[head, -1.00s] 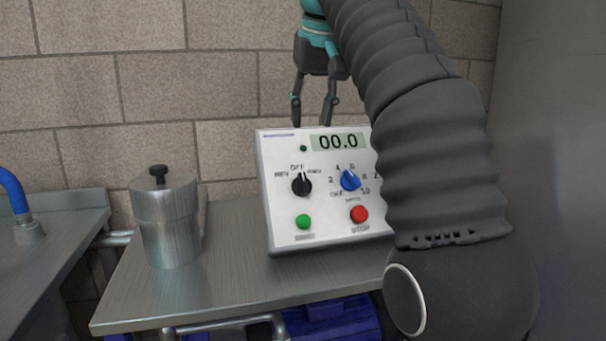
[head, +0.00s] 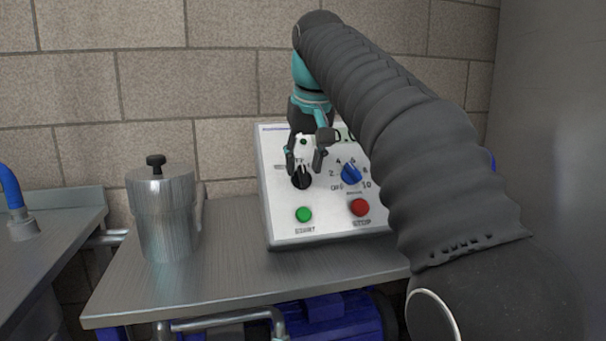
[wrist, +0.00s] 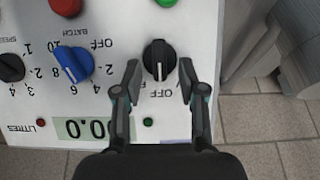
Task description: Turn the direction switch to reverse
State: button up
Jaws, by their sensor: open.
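The direction switch is a black knob (head: 302,181) on the left of the white control panel (head: 283,228). In the wrist view the knob (wrist: 158,54) has its white pointer line toward the OFF label (wrist: 161,93). My gripper (head: 304,169) is open at the panel, with its fingertips on either side of the knob. In the wrist view the fingers (wrist: 159,68) flank the knob with gaps on both sides. The REV label is hidden or unreadable behind the fingers.
A blue batch knob (head: 351,174), a green button (head: 303,215) and a red button (head: 359,207) are close by on the panel. A black speed knob (wrist: 11,68) shows in the wrist view. A metal canister (head: 165,217) stands left on the steel table (head: 220,276).

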jog(key=shift+w+f, duration=0.25)
jog(key=shift+f, duration=0.3)
grip_shut()
jog(key=shift+a, duration=0.15)
jog(key=shift+s+r+n+h+p, duration=0.1)
jog(key=shift+n+h+p, duration=0.2)
jog(key=shift+n+p, duration=0.4)
jog(key=shift+a+n+t+h+p, duration=0.2)
jog(key=shift+n+t+h+p, duration=0.35)
jog(key=shift+n, duration=0.45)
jog(key=n, duration=0.1)
jog(key=n+h+p, duration=0.1)
jog(key=n+t, duration=0.1)
jog(key=n, duration=0.1)
jog(key=shift+s+a+f+h, duration=0.15)
jog(key=shift+s+f+h, duration=0.05)
jog(key=shift+f+h, duration=0.1)
